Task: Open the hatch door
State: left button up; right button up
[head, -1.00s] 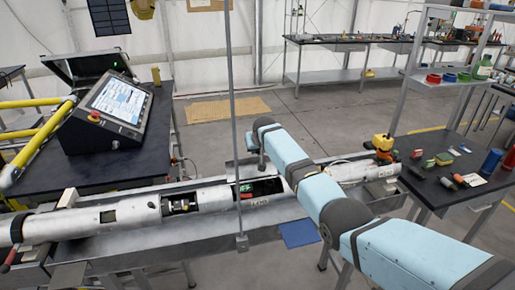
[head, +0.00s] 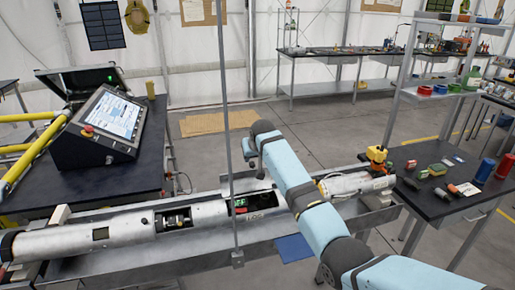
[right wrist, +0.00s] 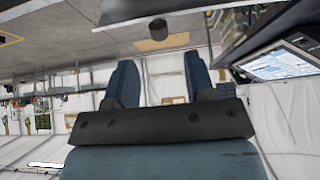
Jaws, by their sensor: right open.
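A long white-grey metal tube (head: 80,238) lies in a metal trough and has several cut-outs along its top. One opening (head: 178,220) shows metal parts inside. Another, with a small green-lit display (head: 240,203), is just left of my right arm. I cannot tell which part is the hatch door; my arm hides some of the tube. My right gripper (head: 250,153) is above and behind the tube, apart from it. In the right wrist view its two fingers (right wrist: 160,65) stand apart with nothing between them. My left gripper is not in view.
A thin vertical pole (head: 225,90) stands in front of the tube, left of my right gripper. A control screen box (head: 105,125) sits on the black table at left. A side table (head: 440,205) at right holds tools and cups. Open floor lies behind the trough.

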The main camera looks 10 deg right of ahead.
jog(key=v, duration=0.6)
jog(key=shift+s+r+b, duration=0.2)
jog(key=shift+b, duration=0.1)
